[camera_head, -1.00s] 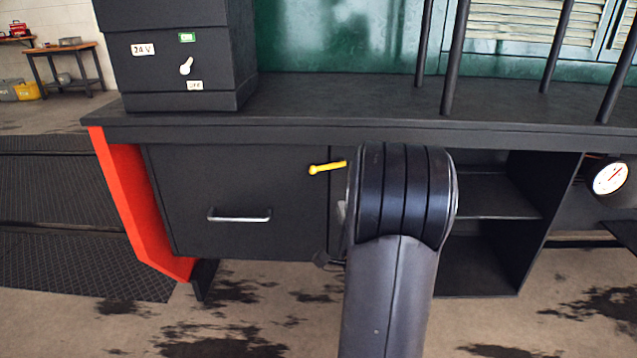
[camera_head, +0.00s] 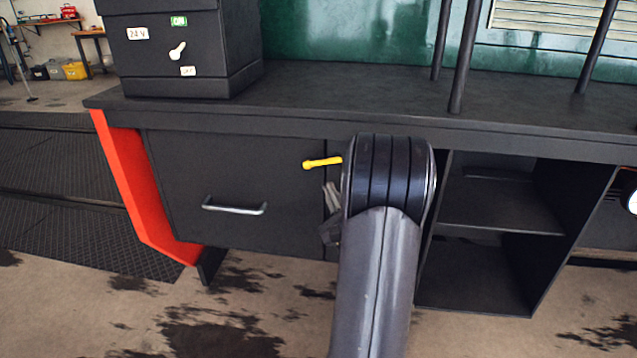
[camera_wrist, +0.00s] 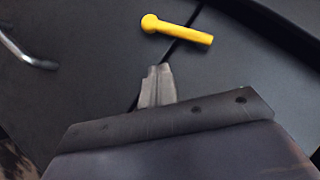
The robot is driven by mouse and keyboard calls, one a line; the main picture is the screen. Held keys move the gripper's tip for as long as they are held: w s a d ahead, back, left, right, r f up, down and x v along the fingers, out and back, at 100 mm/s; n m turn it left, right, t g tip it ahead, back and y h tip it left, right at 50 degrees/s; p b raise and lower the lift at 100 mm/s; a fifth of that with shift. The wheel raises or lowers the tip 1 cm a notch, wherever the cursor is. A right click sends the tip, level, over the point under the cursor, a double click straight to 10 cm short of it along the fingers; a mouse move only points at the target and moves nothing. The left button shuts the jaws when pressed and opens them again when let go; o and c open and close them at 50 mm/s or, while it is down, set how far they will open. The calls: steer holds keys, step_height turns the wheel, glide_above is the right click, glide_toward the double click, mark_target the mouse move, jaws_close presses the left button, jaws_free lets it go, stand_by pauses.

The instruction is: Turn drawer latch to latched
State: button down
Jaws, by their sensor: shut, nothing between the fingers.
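The drawer latch is a small yellow lever (camera_head: 322,163) at the upper right of the dark drawer front (camera_head: 200,185). It lies almost level, its round knob end at the left, its arm reaching right across the drawer's edge seam. In the wrist view the yellow latch (camera_wrist: 178,29) is at the top centre. My gripper (camera_wrist: 160,72) is shut and empty, its fingertips just below the latch with a visible gap. In the head view my arm hides most of the gripper; part of it (camera_head: 331,200) shows below the latch.
The drawer has a metal bar handle (camera_head: 235,208). A dark box with a switch (camera_head: 178,50) stands on the bench top (camera_head: 340,92). Open shelves (camera_head: 500,205) lie right of my arm. A red side panel (camera_head: 137,190) bounds the left.

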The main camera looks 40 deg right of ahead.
mark_target(310, 169)
steer(key=w+r, duration=0.1)
steer(key=w+a+r, duration=0.1)
steer(key=w, duration=0.1)
steer(key=shift+a+r, duration=0.2)
steer(key=shift+r, duration=0.2)
steer(key=shift+w+a+r+b, duration=0.4)
steer(key=shift+r+b, duration=0.2)
steer(key=shift+r, duration=0.1)
steer(key=shift+f, duration=0.1)
